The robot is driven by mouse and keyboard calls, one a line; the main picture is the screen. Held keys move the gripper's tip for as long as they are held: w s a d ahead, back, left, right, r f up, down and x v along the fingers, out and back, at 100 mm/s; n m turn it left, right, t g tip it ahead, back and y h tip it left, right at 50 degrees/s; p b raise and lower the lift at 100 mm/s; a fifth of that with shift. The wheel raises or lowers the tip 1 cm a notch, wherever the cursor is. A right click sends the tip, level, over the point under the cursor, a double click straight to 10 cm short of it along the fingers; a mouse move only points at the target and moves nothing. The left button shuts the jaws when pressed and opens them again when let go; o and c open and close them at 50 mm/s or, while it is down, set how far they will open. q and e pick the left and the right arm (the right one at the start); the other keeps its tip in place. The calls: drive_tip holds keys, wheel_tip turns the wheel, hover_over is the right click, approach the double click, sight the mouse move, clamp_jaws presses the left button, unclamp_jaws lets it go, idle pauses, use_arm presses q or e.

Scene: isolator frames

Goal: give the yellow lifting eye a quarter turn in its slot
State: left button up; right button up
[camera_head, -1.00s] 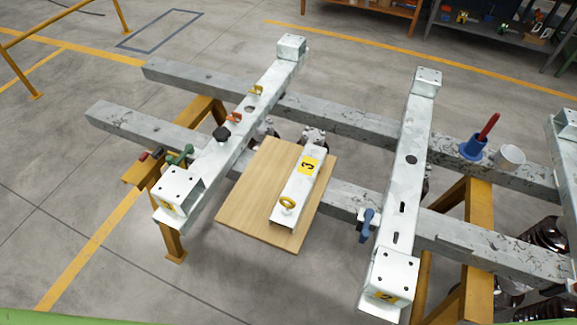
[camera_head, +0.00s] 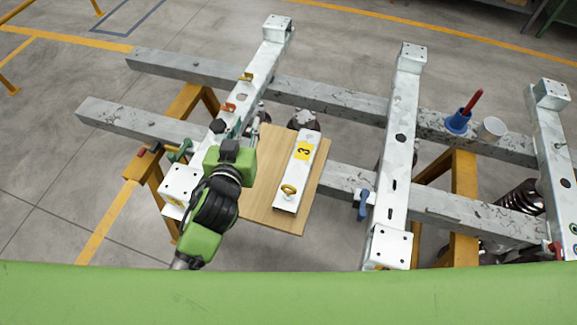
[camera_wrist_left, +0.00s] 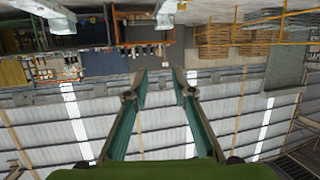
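The yellow lifting eye (camera_head: 289,190) is a ring standing at the near end of a short white beam (camera_head: 292,175) marked 3. Its slot is too small to make out. The beam lies on a wooden board (camera_head: 248,203). My left arm reaches in from the bottom left in the head view, its green wrist left of the board and apart from the eye. In the left wrist view my left gripper (camera_wrist_left: 159,75) has its two fingers spread with nothing between them. It faces distant shelves and a wall, and the eye is not in that view. My right gripper is not in view.
White crossbeams stand left (camera_head: 212,150) and right (camera_head: 397,160) of the board, on grey rails (camera_head: 330,102). A blue clamp (camera_head: 363,205) is on the right crossbeam.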

use_arm(q)
drive_tip(key=w+d+r+m+t+h, duration=0.25)
drive_tip(key=d+r+h, duration=0.25)
drive_tip(key=d+r, duration=0.55)
drive_tip(key=s+d+r+m+g+h, duration=0.2)
drive_tip(key=s+d+r+m+h, duration=0.2)
drive_tip(key=d+r+m+h, duration=0.45)
drive_tip(key=s+d+f+m+g+h, duration=0.1)
drive_tip(key=s+d+m+g+h, duration=0.4)
drive_tip(key=s+d+m+g, duration=0.5)
drive_tip(key=s+d+f+g+y, duration=0.2)
drive_tip(key=s+d+f+g, duration=0.1)
drive_tip(key=d+f+g, duration=0.2)
drive_tip(key=y, duration=1.8)
hover_over(289, 185)
wheel_tip(289, 185, down, 22)
drive_tip(key=shift+s+d+f+p, duration=0.1)
drive_tip(key=shift+s+f+p, duration=0.1)
drive_tip(key=shift+p, duration=0.1)
drive_tip(key=shift+w+a+f, duration=0.15)
drive_tip(key=shift+a, duration=0.05)
drive_tip(key=shift+f+b, duration=0.4)
drive_tip(key=shift+b, duration=0.05)
wheel_tip(289, 185, down, 9)
drive_tip(key=b, duration=0.6)
drive_tip(key=shift+f+b, duration=0.15)
drive_tip(key=shift+b, duration=0.25)
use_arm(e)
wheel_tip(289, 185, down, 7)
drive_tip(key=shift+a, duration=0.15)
